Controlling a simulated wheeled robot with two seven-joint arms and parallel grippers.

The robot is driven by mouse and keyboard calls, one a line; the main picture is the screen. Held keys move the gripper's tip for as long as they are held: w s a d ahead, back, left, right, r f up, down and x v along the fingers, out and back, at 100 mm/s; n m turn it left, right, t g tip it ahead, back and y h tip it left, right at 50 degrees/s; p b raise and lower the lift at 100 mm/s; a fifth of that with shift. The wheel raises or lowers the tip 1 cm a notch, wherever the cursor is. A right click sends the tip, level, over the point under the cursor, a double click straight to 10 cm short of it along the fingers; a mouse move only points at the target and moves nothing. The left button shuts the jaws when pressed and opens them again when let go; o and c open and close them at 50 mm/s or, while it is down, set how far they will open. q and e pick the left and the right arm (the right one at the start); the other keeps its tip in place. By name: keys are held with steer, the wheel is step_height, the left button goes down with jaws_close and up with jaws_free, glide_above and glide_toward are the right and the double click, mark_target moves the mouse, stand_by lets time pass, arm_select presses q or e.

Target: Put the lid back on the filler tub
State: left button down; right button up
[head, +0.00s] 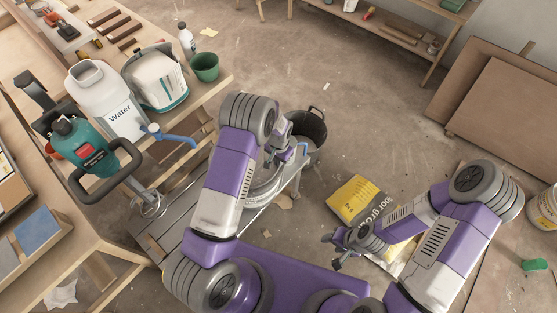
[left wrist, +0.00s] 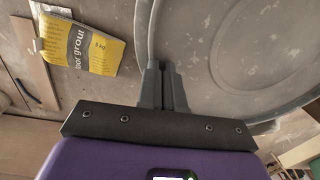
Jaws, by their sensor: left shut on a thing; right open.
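My left gripper (left wrist: 166,80) is shut on the rim of a large grey round piece (left wrist: 235,55), which looks like the lid; its scuffed face fills the right of the left wrist view. In the head view my left arm covers much of a grey round shape (head: 265,187) above the metal-topped low bench; I cannot tell there whether it is lid or tub.
A yellow grout bag (head: 357,198) lies on the floor; it also shows in the left wrist view (left wrist: 80,45). A black bucket (head: 306,128) stands behind the low bench (head: 160,235). The left workbench holds a water container (head: 105,100), green sprayer (head: 85,150) and green pot (head: 205,67).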

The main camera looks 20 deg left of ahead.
arm_select(q)
steer(key=shift+f+b, duration=0.25)
steer(key=shift+b, duration=0.15)
stand_by(0.3)
steer(key=c, duration=0.9)
jaws_free()
steer(key=shift+r, duration=0.2)
steer(key=shift+r+p, duration=2.05)
steer(key=shift+r, duration=1.3)
steer(key=shift+r, duration=0.1)
step_height(320, 180, up, 7)
steer(key=shift+r, duration=0.2)
